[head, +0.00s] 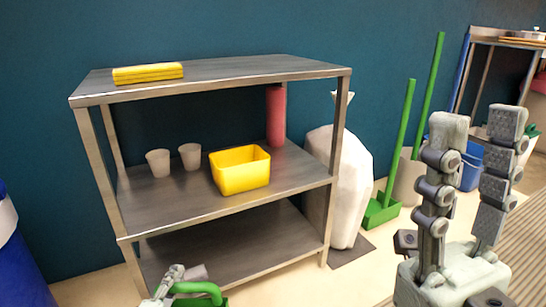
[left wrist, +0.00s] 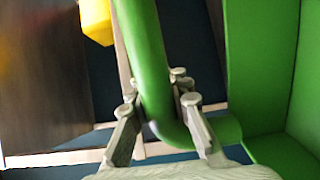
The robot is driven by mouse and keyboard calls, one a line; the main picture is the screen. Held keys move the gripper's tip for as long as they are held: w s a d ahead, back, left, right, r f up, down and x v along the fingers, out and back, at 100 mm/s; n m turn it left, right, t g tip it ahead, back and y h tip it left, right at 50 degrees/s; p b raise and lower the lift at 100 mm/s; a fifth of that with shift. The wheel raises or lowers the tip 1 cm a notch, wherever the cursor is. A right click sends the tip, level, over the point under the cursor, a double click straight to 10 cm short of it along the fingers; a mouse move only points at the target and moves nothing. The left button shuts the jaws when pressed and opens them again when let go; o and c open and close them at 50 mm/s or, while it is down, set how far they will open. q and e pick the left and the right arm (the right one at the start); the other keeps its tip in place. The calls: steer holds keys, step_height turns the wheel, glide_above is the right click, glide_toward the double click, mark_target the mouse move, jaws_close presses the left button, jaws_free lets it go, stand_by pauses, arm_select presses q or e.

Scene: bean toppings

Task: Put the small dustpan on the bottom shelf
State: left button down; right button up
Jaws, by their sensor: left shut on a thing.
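The small green dustpan (left wrist: 262,90) is held by its curved handle in my left gripper (left wrist: 160,95), with its wide pan to the right in the left wrist view. The gripper's fingers are on both sides of the handle. In the head view, only the green handle (head: 200,288) and part of the left gripper (head: 174,280) show at the bottom edge, in front of the shelf unit. The bottom shelf (head: 235,248) is bare where I see it. My right gripper (head: 480,125) is open and empty at the right, fingers pointing up.
The middle shelf holds two cups (head: 158,163), a yellow bin (head: 240,170) and a red cylinder (head: 276,117). Yellow cloths (head: 148,73) lie on top. A white sack (head: 345,185) and a long-handled green dustpan (head: 382,211) stand right of the unit. A blue barrel (head: 20,260) is at left.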

arm_select(q)
steer(key=s+d+r+m+g+h, duration=0.15)
steer(key=s+d+r+h, duration=0.25)
steer(key=r, duration=0.8)
steer(key=s+d+r+m+g+h, duration=0.1)
steer(key=s+d+r+m+h, duration=0.3)
steer(key=r, duration=0.9)
steer(key=s+d+m+g+h, duration=0.1)
steer(key=d+m+g+h, duration=0.3)
steer(key=d, duration=0.7)
steer(key=shift+s+d+r+g+h, duration=0.2)
steer(key=shift+d+r+g+h, duration=0.1)
steer(key=shift+g+h, duration=0.4)
steer(key=shift+t, duration=0.25)
stand_by(0.9)
steer(key=shift+d, duration=0.1)
